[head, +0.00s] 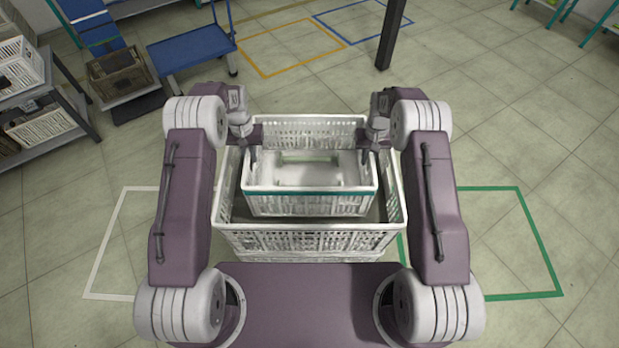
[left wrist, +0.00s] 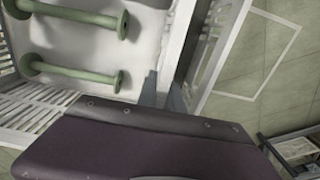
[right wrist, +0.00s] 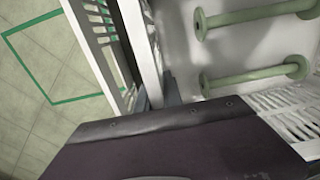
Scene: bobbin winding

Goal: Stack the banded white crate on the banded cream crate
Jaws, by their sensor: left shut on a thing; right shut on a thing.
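The white crate (head: 310,205) has a teal band along its front rim and is held level between my grippers. Pale green bobbins lie in it, seen in the left wrist view (left wrist: 75,73) and right wrist view (right wrist: 255,75). A larger pale crate (head: 310,243), apparently the cream one, surrounds it in the head view; no band shows on it. Whether the white crate rests on it or hangs clear is hidden. My left gripper (head: 252,158) is shut on the white crate's left wall, my right gripper (head: 369,158) on its right wall.
A white floor outline (head: 108,245) lies left and a green one (head: 530,240) right. A blue cart (head: 190,48), a dark crate (head: 120,72) and a shelf (head: 70,95) with crates stand at the back left. A dark post (head: 390,35) stands behind. The right floor is clear.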

